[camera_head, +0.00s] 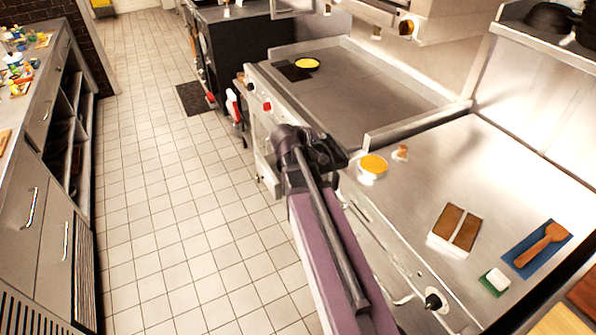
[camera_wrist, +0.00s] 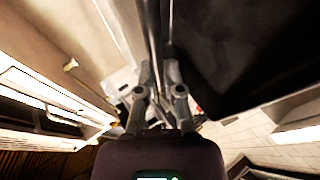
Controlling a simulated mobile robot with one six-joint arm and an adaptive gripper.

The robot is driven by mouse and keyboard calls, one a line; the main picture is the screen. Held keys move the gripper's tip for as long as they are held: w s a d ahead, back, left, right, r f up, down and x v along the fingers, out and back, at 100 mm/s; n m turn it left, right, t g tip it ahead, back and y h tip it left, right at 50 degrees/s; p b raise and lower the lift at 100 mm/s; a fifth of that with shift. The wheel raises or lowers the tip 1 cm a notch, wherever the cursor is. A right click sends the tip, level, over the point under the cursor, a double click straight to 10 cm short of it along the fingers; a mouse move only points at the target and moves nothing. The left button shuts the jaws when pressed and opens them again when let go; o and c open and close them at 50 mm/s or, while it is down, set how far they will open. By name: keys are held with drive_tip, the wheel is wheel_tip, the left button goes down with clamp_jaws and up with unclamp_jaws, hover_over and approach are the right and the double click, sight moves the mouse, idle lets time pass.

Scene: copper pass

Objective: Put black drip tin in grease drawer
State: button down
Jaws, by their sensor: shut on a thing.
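My gripper (camera_wrist: 160,95) shows in the wrist view, its fingers close together on a thin upright edge. A large black shape (camera_wrist: 240,45) fills the upper right of that view. It looks like the black drip tin, held by its wall, though the picture is dark and blurred. In the head view my arm reaches away over the counter front, and I cannot make out the fingers or the tin there. The front of the griddle unit (camera_head: 267,105) has red knobs. My arm hides part of that front, and I cannot pick out the grease drawer for certain.
The griddle (camera_head: 375,95) carries a yellow disc (camera_head: 307,64) beside a flat dark piece (camera_head: 292,72).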

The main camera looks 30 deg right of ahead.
drive_tip(key=shift+w+a, duration=0.15)
drive_tip(key=w+a+r+n+t+p, duration=0.1)
drive_tip(key=w, duration=1.2)
drive_tip(key=shift+a+r+y, duration=0.15)
drive_tip(key=shift+a+y, duration=0.15)
drive_tip(key=shift+a, duration=0.1)
wheel_tip(320, 180, down, 14)
drive_tip(key=b, duration=1.3)
drive_tip(key=shift+r, duration=0.2)
drive_tip(key=shift+f, duration=0.1)
drive_tip(key=shift+f+b, duration=2.15)
drive_tip(key=shift+b, duration=0.2)
drive_tip(key=shift+f, duration=0.15)
drive_tip(key=c, duration=0.8)
unclamp_jaws()
drive_tip(key=shift+s, duration=0.1)
